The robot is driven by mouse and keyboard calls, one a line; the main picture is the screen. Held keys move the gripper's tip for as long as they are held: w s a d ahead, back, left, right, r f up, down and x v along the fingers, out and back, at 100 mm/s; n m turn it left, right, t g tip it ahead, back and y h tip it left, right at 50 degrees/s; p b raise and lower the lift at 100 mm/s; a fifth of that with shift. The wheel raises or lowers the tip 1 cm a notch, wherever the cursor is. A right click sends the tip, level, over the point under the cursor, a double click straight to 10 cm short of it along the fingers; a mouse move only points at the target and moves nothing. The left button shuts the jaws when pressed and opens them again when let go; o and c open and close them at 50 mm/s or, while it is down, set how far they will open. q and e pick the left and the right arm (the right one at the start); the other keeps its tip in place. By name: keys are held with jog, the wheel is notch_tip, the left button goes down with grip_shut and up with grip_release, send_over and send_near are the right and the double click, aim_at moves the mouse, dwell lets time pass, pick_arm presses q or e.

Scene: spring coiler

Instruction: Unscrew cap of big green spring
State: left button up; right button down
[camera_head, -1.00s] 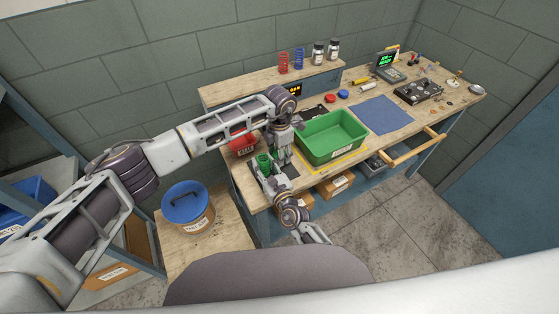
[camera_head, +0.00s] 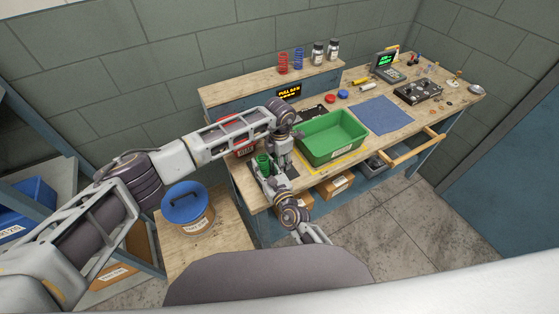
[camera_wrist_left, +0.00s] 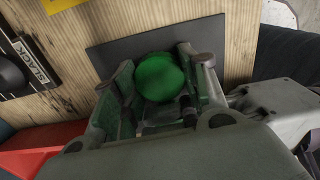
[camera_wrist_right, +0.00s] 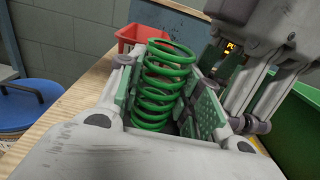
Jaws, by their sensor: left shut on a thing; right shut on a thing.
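The big green spring (camera_wrist_right: 160,85) stands upright between the fingers of my right gripper (camera_wrist_right: 155,95), which is shut on it. Its top coil is bare in the right wrist view. In the head view the spring (camera_head: 263,161) shows at the left end of the bench, above my right gripper (camera_head: 266,177). My left gripper (camera_head: 281,160) is just right of the spring, pointing down. In the left wrist view a round green cap (camera_wrist_left: 158,77) sits between its fingers. The cap is hidden in the right wrist view.
A green bin (camera_head: 333,152) stands just right of the grippers, and a red bin (camera_wrist_right: 138,36) is behind the spring. A display (camera_head: 289,92) with yellow text is at the back. The blue mat (camera_head: 382,115) is bare.

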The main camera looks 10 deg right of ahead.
pick_arm(q)
jog(key=shift+f, duration=0.1)
jog(key=o, duration=1.1)
notch_tip(320, 180, up, 12)
jog(key=shift+r, duration=0.15)
dwell(0.5)
pick_arm(e)
jog(key=c, duration=0.9)
grip_release()
jog(key=shift+s+d, duration=0.1)
jog(key=shift+s, duration=0.05)
